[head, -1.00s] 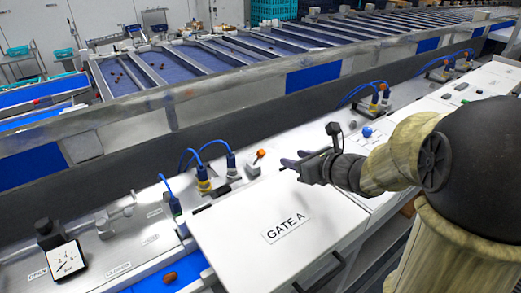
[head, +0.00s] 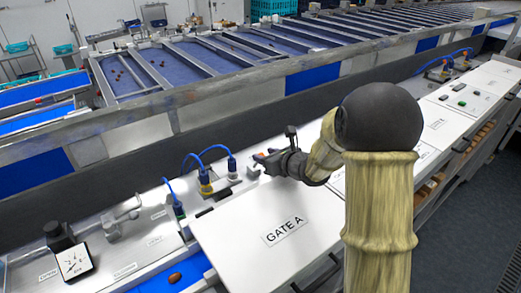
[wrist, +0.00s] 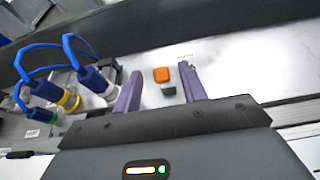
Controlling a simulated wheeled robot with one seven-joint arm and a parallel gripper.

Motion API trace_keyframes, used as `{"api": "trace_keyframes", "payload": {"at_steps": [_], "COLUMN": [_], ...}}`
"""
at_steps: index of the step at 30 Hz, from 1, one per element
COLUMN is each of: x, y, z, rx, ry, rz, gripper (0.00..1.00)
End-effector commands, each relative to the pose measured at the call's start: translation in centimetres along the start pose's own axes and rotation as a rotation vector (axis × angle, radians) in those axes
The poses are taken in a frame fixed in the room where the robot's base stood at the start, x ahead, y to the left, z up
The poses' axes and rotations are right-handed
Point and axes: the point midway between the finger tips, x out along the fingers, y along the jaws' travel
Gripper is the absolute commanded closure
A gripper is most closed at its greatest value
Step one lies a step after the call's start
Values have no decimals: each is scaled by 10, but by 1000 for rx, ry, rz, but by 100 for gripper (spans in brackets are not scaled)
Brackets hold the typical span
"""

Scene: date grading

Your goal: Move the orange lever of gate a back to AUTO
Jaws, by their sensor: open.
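The orange lever (wrist: 161,74) shows in the wrist view as an orange cap over a small grey base, between my two purple fingers. My gripper (wrist: 160,71) is open, with one finger on each side of the cap; I cannot tell if either finger touches it. In the head view my gripper (head: 262,158) is at the back edge of the white GATE A cover (head: 240,212), and it largely hides the lever there. The lever's position marking is too small to read.
Blue-cabled connectors (head: 205,180) stand just left of my gripper, and they also show close by in the wrist view (wrist: 92,78). A dial gauge (head: 74,262) is at the lower left. A dark rail (head: 120,175) runs behind the panel.

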Motion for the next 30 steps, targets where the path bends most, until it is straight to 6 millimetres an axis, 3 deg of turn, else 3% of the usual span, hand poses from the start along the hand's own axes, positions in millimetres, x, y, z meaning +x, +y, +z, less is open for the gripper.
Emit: {"api": "trace_keyframes", "payload": {"at_steps": [9,19,25,30], "x": [32,35,34,34], "y": [0,0,0,0], "z": [1,0,0,0], "rx": [0,0,0,0], "ry": [0,0,0,0], "rz": [1,0,0,0], "gripper": [58,58,97,100]}}
